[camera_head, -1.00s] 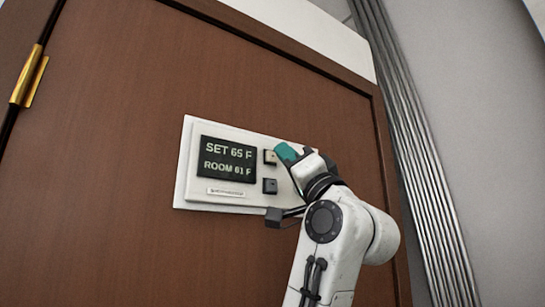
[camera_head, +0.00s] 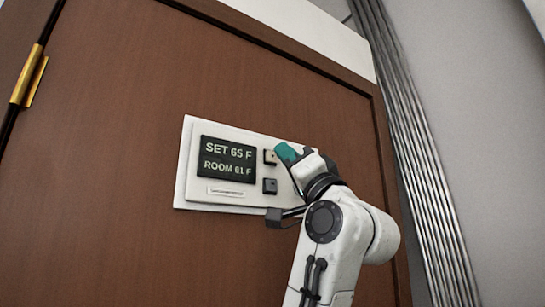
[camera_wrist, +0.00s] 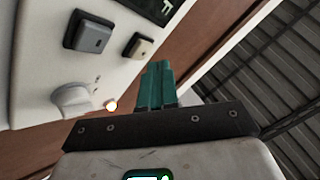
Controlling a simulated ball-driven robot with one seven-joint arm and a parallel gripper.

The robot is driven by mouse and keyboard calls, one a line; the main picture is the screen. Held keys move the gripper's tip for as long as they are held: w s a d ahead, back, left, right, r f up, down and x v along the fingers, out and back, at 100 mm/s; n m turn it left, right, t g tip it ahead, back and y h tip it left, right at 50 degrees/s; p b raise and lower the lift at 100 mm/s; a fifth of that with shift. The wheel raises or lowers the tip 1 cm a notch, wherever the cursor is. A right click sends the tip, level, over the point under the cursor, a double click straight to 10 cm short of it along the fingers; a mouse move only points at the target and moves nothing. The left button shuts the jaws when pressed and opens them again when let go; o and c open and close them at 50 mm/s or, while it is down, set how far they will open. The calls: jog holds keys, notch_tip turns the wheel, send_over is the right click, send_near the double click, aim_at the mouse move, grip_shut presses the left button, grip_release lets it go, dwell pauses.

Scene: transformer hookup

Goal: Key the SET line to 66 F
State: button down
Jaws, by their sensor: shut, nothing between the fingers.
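The white thermostat panel (camera_head: 188,185) is mounted on the brown door. Its dark display (camera_head: 228,159) reads SET 65 F above ROOM 61 F. A light beige button (camera_head: 269,157) sits at the display's upper right, with a dark grey button (camera_head: 270,186) below it. The wrist view also shows the grey button (camera_wrist: 90,36) and the beige button (camera_wrist: 138,46). My gripper (camera_head: 284,152), with teal fingers, is shut and empty just right of the beige button. Its fingertips (camera_wrist: 158,67) appear apart from that button in the wrist view.
A brass hinge (camera_head: 30,80) is at the door's left edge. Grey pipes (camera_head: 415,150) run down the wall at right.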

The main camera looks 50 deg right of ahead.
jog(key=shift+w, duration=0.15)
jog(key=shift+w+d, duration=0.1)
jog(key=shift+w, duration=0.15)
jog(key=shift+w+d, duration=0.15)
jog(key=shift+w, duration=0.3)
dwell(0.7)
jog(key=shift+s, duration=0.1)
jog(key=shift+s+a, duration=0.25)
jog(key=shift+s, duration=0.5)
jog(key=s, duration=0.2)
jog(key=s+a, duration=0.1)
jog(key=s, duration=0.1)
jog(key=shift+s+a, duration=0.2)
jog(key=shift+s, duration=0.2)
dwell(1.0)
